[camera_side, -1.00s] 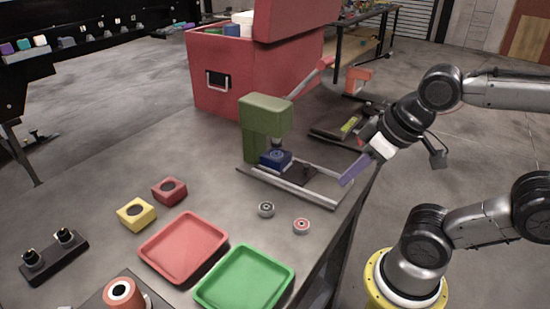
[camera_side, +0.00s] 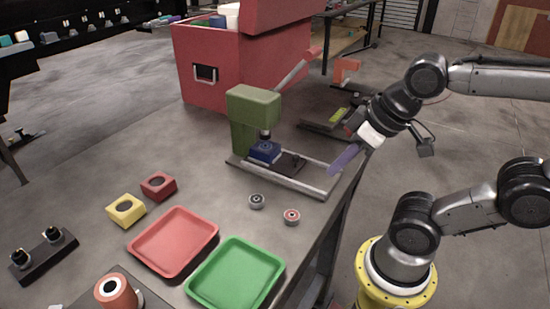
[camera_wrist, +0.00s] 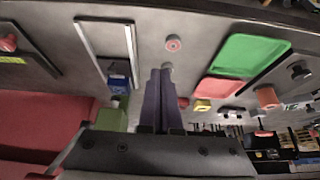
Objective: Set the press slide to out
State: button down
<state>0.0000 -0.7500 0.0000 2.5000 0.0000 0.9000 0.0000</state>
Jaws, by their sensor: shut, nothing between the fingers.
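The green press (camera_side: 253,108) stands on the table with two pale rails (camera_side: 285,181) reaching toward my gripper. Between the rails is a dark slide plate (camera_side: 291,166) with a small dark knob at its outer end. A blue block (camera_side: 265,152) sits at the slide's inner end, under the press head. In the wrist view the rails (camera_wrist: 129,45), blue block (camera_wrist: 118,80) and green press (camera_wrist: 111,119) are left of my fingers. My gripper (camera_side: 331,172), with purple fingers, is shut and empty near the rails' outer end. Its fingers (camera_wrist: 157,72) are together in the wrist view.
Two small round parts, grey (camera_side: 256,201) and red (camera_side: 291,216), lie in front of the rails. Red (camera_side: 174,241) and green (camera_side: 237,274) trays are nearer. Yellow (camera_side: 126,210) and red (camera_side: 158,185) blocks lie left. A large red box (camera_side: 215,72) stands behind the press.

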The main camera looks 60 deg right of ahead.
jog(key=c, duration=1.5)
grip_release()
jog(key=shift+c, duration=0.2)
jog(key=o, duration=0.5)
jog(key=shift+s+f+n, duration=0.1)
jog(key=shift+s+n, duration=0.05)
jog(key=shift+n, duration=0.15)
jog(key=shift+c, duration=0.2)
jog(key=o, duration=0.4)
jog(key=r+n, duration=0.1)
jog(key=w+r, duration=0.1)
jog(key=r+n+g, duration=0.1)
jog(key=r, duration=0.1)
jog(key=shift+w+d+n, duration=0.25)
jog(key=shift+w+n, duration=0.05)
jog(key=shift+w, duration=0.1)
jog(key=w+d+r+n+g, duration=0.1)
jog(key=w+d+r+g, duration=0.15)
jog(key=w, duration=0.25)
jog(key=g, duration=0.2)
send_over(296, 156)
notch_tip(296, 156, down, 3)
jog(key=shift+m, duration=0.3)
notch_tip(296, 156, down, 13)
jog(key=shift+f, duration=0.1)
grip_shut()
